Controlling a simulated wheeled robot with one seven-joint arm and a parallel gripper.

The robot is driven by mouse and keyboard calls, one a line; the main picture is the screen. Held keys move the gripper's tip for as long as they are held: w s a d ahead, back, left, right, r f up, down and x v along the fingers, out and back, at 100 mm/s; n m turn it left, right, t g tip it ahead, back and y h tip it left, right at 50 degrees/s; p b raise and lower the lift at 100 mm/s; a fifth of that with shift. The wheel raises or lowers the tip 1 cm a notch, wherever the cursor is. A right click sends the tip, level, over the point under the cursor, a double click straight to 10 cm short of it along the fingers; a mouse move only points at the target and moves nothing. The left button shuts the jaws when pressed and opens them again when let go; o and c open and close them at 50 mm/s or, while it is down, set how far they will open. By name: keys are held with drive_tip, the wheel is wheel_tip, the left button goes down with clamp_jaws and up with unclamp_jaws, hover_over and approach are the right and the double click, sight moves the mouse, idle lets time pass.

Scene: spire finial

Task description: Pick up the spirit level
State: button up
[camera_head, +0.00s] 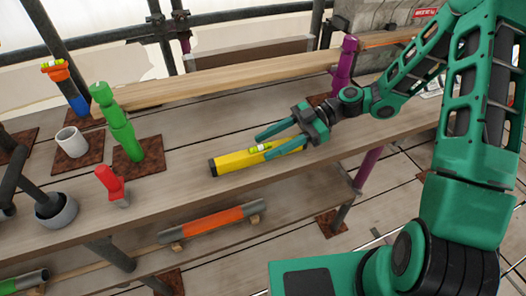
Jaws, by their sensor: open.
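The spirit level (233,162) is a yellow bar with a dark end cap and a small vial near its middle. It lies flat on the wooden plank bench. My gripper (262,146) comes in from the right with two green fingers apart, at the level's right half. One finger is on the far side and the other crosses over the level's right part in the picture. I cannot tell whether the fingers touch it. The far right end of the level is partly hidden by the gripper.
A green post (122,135), a white mug (71,142), a red-handled tool (111,184) and an orange-blue object (67,88) stand to the left. A long beam (220,78) lies behind. An orange tube (211,223) lies below the bench's front edge. Bare planks surround the level.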

drive_tip(key=shift+s+a+f, duration=0.2)
drive_tip(key=shift+a, duration=0.4)
clamp_jaws()
drive_tip(key=shift+r, duration=0.1)
